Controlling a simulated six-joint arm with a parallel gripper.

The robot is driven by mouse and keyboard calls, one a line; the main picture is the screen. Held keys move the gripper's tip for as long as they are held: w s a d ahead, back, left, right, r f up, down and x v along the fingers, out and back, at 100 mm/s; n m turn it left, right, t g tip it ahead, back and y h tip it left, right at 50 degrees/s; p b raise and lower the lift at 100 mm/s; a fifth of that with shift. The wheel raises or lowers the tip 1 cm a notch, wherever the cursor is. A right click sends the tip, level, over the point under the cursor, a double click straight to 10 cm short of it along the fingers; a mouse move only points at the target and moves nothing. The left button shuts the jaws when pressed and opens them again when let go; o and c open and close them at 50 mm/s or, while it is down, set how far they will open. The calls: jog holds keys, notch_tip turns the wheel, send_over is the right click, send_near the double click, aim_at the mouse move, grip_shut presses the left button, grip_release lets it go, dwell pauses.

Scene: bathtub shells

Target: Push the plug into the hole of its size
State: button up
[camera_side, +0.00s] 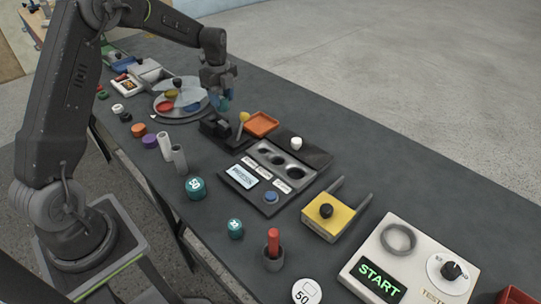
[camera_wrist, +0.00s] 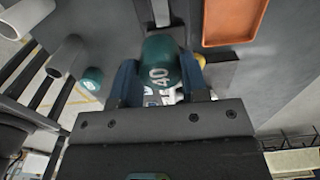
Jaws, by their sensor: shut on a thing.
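My gripper (camera_wrist: 160,80) is shut on a teal plug marked 40 (camera_wrist: 160,62), held between its blue fingers. In the side view my gripper (camera_side: 218,98) is above the table, up and left of the hole panel and apart from it; the held plug is hard to make out there. The dark hole panel (camera_side: 243,192) has a row of round holes with white labels, a small screen and a blue button. A teal plug marked 50 (camera_side: 195,187) and a smaller teal plug (camera_side: 235,228) stand on the table in front of the panel.
An orange tray (camera_side: 262,124) and a black block (camera_side: 214,130) with a yellow-tipped lever lie between my gripper and the panel. Grey tubes (camera_side: 179,157) stand to the left. A yellow block (camera_side: 328,222) and a START box (camera_side: 372,265) are right of the panel.

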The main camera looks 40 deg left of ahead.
jog(key=s+d, duration=0.2)
jog(key=d, duration=0.9)
send_over(278, 165)
notch_tip(278, 165, down, 7)
jog(key=shift+s+r, duration=0.1)
jog(key=shift+r, duration=0.05)
jog(key=shift+f, duration=2.05)
jog(key=shift+f, duration=0.15)
jog(key=o, duration=1)
